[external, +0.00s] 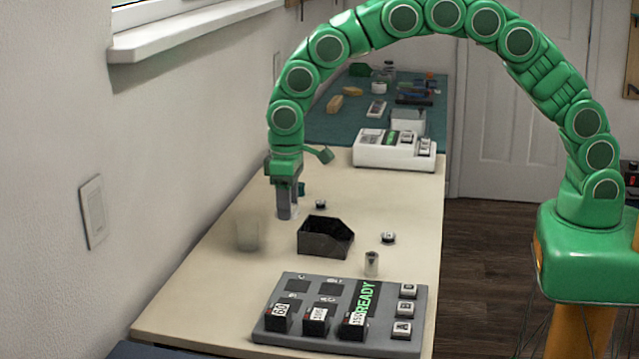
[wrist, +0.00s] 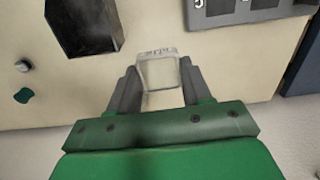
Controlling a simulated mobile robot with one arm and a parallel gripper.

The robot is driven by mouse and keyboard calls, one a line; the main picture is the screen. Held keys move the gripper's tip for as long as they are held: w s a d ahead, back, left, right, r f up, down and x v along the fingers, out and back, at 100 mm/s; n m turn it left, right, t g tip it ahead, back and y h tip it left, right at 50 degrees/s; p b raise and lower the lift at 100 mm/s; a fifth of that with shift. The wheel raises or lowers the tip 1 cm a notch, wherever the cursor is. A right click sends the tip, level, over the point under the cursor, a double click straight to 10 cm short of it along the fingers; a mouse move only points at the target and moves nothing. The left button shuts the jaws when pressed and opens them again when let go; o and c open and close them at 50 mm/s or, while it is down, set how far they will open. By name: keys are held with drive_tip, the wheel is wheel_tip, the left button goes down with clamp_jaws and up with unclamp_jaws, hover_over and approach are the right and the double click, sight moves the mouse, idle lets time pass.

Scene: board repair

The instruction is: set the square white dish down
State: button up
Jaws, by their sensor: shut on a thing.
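In the wrist view, my gripper (wrist: 157,83) is shut on a pale, square-edged piece, the square white dish (wrist: 160,72). Its white rim shows between the fingertips. In the external view, my gripper (external: 288,213) points down low over the beige table, left of the black bin. Only a pale sliver shows between the fingers there. I cannot tell whether the dish touches the table.
A cloudy translucent cup (external: 248,235) stands left of my gripper. A grey keyed board (external: 340,315) fills the front; a white device (external: 395,150) is behind.

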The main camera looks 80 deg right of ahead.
drive_tip(key=s+a, duration=0.1)
drive_tip(key=a, duration=0.7)
drive_tip(key=shift+w+a+f, duration=0.7)
drive_tip(key=shift+w+f, duration=0.75)
drive_tip(key=shift+w, duration=0.55)
drive_tip(key=shift+w+a+f, duration=0.65)
drive_tip(key=shift+w+f, duration=0.85)
drive_tip(key=shift+w, duration=0.5)
drive_tip(key=shift+w+a+f, duration=0.7)
drive_tip(key=shift+w+f, duration=0.75)
drive_tip(key=shift+w, duration=0.55)
drive_tip(key=shift+w+a+f, duration=0.1)
drive_tip(key=shift+w+f, duration=0.1)
drive_tip(key=shift+w, duration=0.15)
drive_tip(key=shift+f, duration=0.1)
drive_tip(key=shift+f, duration=0.1)
